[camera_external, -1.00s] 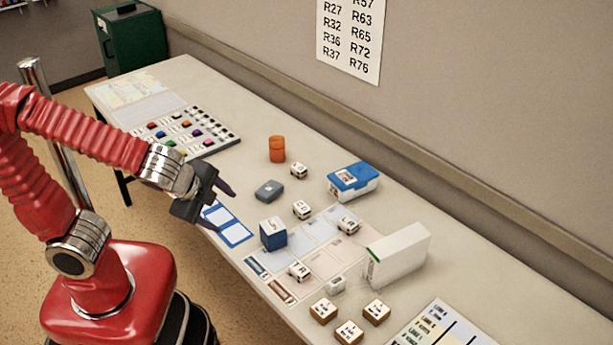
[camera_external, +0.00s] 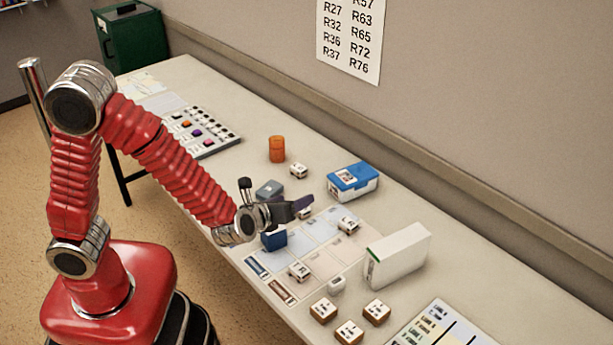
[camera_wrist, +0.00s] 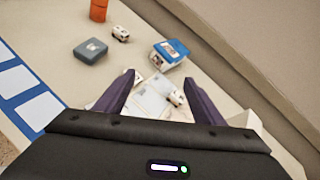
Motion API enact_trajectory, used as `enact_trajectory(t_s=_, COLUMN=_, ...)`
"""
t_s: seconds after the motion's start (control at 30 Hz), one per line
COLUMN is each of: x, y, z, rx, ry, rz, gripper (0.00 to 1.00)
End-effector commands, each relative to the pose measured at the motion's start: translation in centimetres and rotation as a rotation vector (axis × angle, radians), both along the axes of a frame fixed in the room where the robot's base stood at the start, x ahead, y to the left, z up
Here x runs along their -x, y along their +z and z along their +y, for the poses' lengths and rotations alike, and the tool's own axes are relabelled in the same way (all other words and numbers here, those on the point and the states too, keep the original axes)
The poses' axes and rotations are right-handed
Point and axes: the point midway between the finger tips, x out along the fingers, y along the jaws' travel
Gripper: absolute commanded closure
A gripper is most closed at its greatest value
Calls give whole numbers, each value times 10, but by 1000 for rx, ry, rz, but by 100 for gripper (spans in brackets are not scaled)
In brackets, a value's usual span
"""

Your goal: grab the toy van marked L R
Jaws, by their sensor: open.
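Several small white toy vans stand on the table; their markings are too small to read surely. One van (camera_external: 299,270) on the near side of the printed sheet has dark letters that may be L R. Another van (camera_external: 348,225) stands on the sheet's far side and shows in the wrist view (camera_wrist: 177,97) by the right finger. A third van (camera_external: 299,170) stands near the orange cylinder. A further van (camera_external: 304,214) is mostly hidden behind my gripper (camera_external: 306,206). My gripper is open and empty above the table, its two fingers apart in the wrist view (camera_wrist: 160,88).
A blue-lidded box (camera_external: 352,181), a grey box (camera_external: 270,189) and an orange cylinder (camera_external: 277,149) stand around the vans. A dark blue box (camera_external: 274,240) is partly hidden below my wrist. A tall white box (camera_external: 397,255) stands right of the sheet, with brown-and-white blocks (camera_external: 348,332) in front.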

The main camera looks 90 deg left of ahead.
Motion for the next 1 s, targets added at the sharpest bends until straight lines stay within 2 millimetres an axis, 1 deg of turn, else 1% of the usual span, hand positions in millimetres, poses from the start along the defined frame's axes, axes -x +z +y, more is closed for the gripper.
enact_trajectory(t_s=0.03, x=-8, y=-11, z=0, rx=-26, ry=-44, rz=39, gripper=38)
enact_trajectory(t_s=0.2, x=-39, y=-45, z=-6, rx=-119, ry=-218, rz=157, gripper=38)
enact_trajectory(t_s=0.3, x=-53, y=-65, z=-11, rx=-162, ry=-311, rz=216, gripper=38)
enact_trajectory(t_s=0.4, x=-63, y=-80, z=-17, rx=-191, ry=-383, rz=258, gripper=38)
enact_trajectory(t_s=0.53, x=-68, y=-89, z=-21, rx=-208, ry=-425, rz=280, gripper=38)
enact_trajectory(t_s=0.87, x=-69, y=-89, z=-21, rx=-209, ry=-427, rz=280, gripper=38)
enact_trajectory(t_s=1.0, x=-74, y=-92, z=-15, rx=-208, ry=-425, rz=279, gripper=38)
